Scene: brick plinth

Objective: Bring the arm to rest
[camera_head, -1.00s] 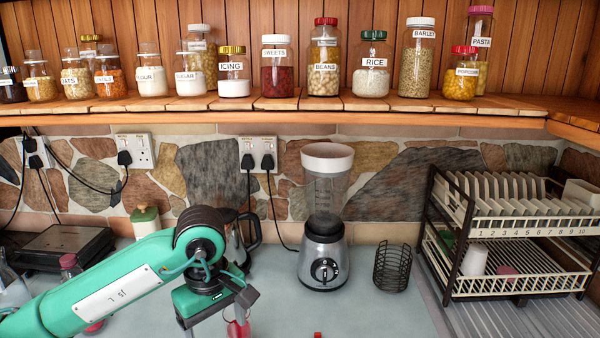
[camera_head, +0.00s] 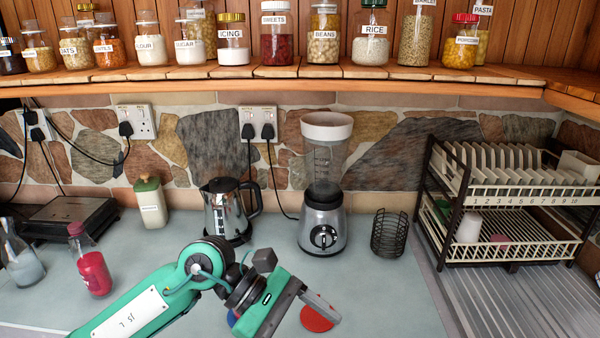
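My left arm comes in from the lower left, green with dark joints, and bends at the elbow over the counter. Its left gripper (camera_head: 300,298) is low in the middle of the view, tilted toward the right, with a grey finger part reaching right. The angle does not show how far apart its fingers are. A flat red disc (camera_head: 318,318) shows just beside and partly behind the finger; I cannot tell whether they touch. A bit of something blue (camera_head: 233,318) shows behind the wrist. My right gripper is not in view.
A kettle (camera_head: 226,212), blender (camera_head: 322,220) and black wire basket (camera_head: 388,235) stand behind the arm. A dish rack (camera_head: 515,195) is at right. A red bottle (camera_head: 92,268) and green-lidded canister (camera_head: 151,204) are at left. The counter (camera_head: 380,290) right of the gripper is clear.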

